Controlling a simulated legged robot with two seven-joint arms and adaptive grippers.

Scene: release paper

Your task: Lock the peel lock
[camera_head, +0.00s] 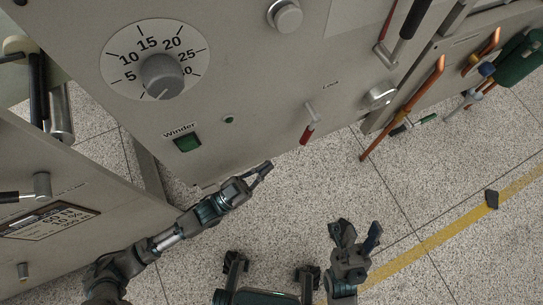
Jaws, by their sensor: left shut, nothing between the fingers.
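A small lever with a red-tipped handle (306,134) sticks out of the grey machine panel near a short label too small to read surely. I cannot tell from its label whether it is the peel lock. My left gripper (266,168) is shut and empty, below and left of this lever, apart from it, close to the panel's lower edge. My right gripper (358,233) is open and empty above the floor, below and right of the lever, well away from the panel.
The machine panel (235,60) carries a numbered dial (162,76), a green Winder switch (187,142) and a silver knob (285,16). A black-handled lever (410,20) and orange handles (402,108) stand out at the right. Speckled floor (440,190) below is mostly clear.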

